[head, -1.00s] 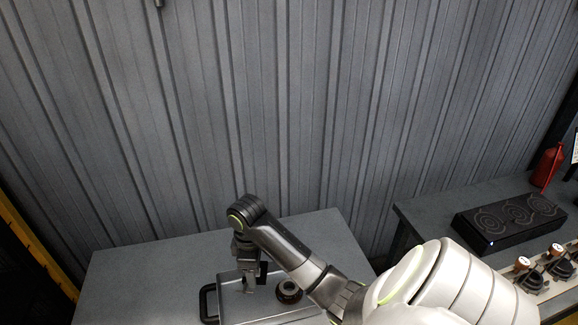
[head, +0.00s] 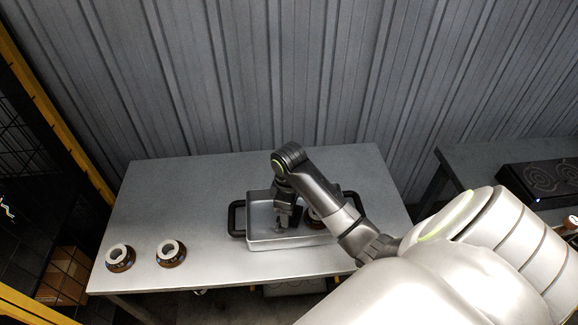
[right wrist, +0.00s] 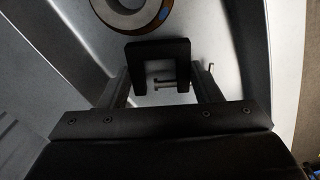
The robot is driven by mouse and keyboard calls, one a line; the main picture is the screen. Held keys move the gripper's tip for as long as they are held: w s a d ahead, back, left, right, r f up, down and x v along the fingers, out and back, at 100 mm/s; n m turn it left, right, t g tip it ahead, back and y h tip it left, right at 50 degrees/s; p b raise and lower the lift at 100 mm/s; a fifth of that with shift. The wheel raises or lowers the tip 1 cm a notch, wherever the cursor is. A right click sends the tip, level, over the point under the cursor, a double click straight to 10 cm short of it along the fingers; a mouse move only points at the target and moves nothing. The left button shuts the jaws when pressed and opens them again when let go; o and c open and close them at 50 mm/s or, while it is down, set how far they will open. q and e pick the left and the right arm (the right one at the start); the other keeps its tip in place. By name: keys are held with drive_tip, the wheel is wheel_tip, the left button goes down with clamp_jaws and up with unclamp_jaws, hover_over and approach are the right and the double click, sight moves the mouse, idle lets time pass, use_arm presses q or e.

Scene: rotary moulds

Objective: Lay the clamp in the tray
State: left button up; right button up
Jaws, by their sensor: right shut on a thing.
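The metal tray (head: 292,243) with black side handles stands on the table. My right gripper (head: 283,222) reaches down over the tray from above. In the right wrist view it is shut on the clamp (right wrist: 158,50), a black U-shaped piece with a thin metal screw across its opening. The clamp is between the fingers, with the pale tray floor behind it. Whether it touches the floor I cannot tell. My left gripper is not in view.
A ring-shaped part (head: 312,218) lies in the tray beside my gripper, partly hidden by my arm; it also shows in the right wrist view (right wrist: 128,14). Two similar ring parts (head: 120,258) (head: 171,253) stand at the table's front left. The table's back left is clear.

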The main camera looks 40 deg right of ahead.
drive_tip(key=shift+f, duration=0.35)
drive_tip(key=shift+f, duration=0.1)
drive_tip(key=o, duration=1.2)
drive_tip(key=shift+c, duration=0.2)
wheel_tip(320, 180, up, 4)
drive_tip(key=shift+r, duration=0.25)
wheel_tip(320, 180, up, 8)
drive_tip(key=p, duration=0.7)
drive_tip(key=shift+s+f, duration=0.1)
drive_tip(key=shift+f, duration=0.1)
